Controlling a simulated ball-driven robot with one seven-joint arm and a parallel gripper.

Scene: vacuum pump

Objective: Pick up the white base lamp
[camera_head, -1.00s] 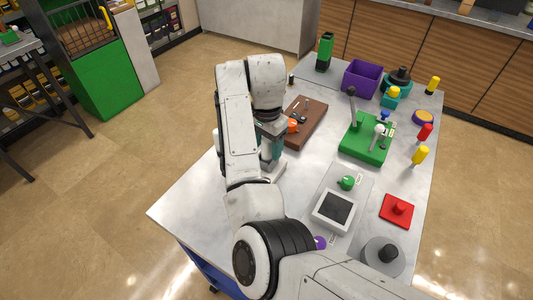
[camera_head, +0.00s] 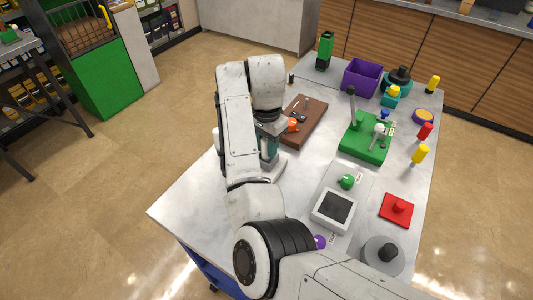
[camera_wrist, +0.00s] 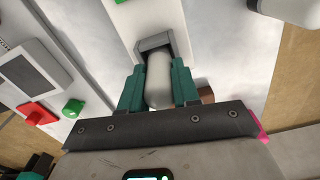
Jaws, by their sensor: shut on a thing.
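The white base lamp (camera_wrist: 158,80) shows in the wrist view as a rounded white body with a dark grey bracket on a long white base. In the head view, part of a white base (camera_head: 274,168) shows beside my arm, and the rest is hidden behind it. My gripper (camera_wrist: 158,88) has its two teal fingers on either side of the white body, shut on it. In the head view, my gripper (camera_head: 268,150) is low over the left part of the table and partly hidden by my arm. I cannot tell whether the lamp is clear of the tabletop.
A brown board (camera_head: 309,115) with an orange part lies just beyond my gripper. A green lever device (camera_head: 366,145), a grey panel with a dark screen (camera_head: 335,208) and a red block (camera_head: 397,210) stand to the right. The table's front left corner is clear.

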